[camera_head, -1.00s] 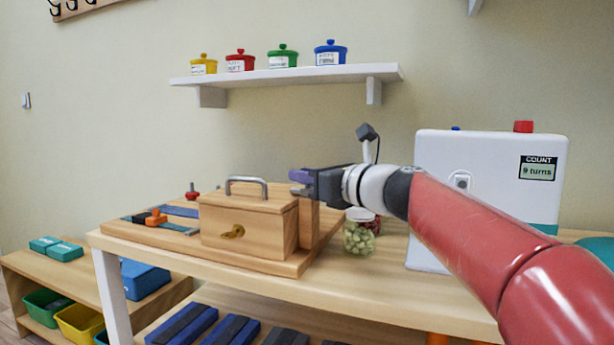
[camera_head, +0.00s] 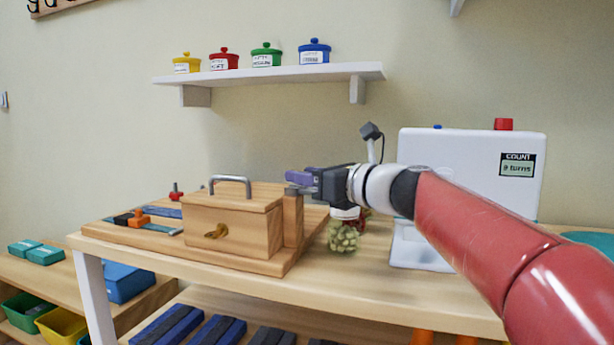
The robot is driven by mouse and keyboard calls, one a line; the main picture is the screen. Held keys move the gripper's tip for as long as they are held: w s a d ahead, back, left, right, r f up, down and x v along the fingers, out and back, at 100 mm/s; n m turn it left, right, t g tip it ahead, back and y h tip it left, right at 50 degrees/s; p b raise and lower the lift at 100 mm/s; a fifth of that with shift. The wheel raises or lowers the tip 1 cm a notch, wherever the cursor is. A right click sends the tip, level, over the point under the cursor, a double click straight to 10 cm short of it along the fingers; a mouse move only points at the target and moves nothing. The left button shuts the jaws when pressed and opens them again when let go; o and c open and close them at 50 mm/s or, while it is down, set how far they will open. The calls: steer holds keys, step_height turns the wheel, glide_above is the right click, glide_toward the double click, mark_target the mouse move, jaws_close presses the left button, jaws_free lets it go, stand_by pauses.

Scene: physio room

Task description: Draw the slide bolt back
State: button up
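A wooden activity board (camera_head: 250,266) lies on the table. At its left end an orange knob (camera_head: 139,218) sits on a dark and blue-grey strip; it looks like the slide bolt, but it is small and I cannot tell its position. A wooden box (camera_head: 232,228) with a grey handle (camera_head: 230,182) and a brass turn piece (camera_head: 216,231) stands on the board, beside a wooden post (camera_head: 293,220). My gripper (camera_head: 292,183) points left at the top of this post, to the right of the orange knob. I cannot tell whether it touches the post or whether its fingers are apart.
A red knob (camera_head: 176,192) rises at the board's back left. A wall shelf (camera_head: 270,76) with several coloured pots hangs above. The table's front right is clear.

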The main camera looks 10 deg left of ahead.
steer(key=v, duration=0.8)
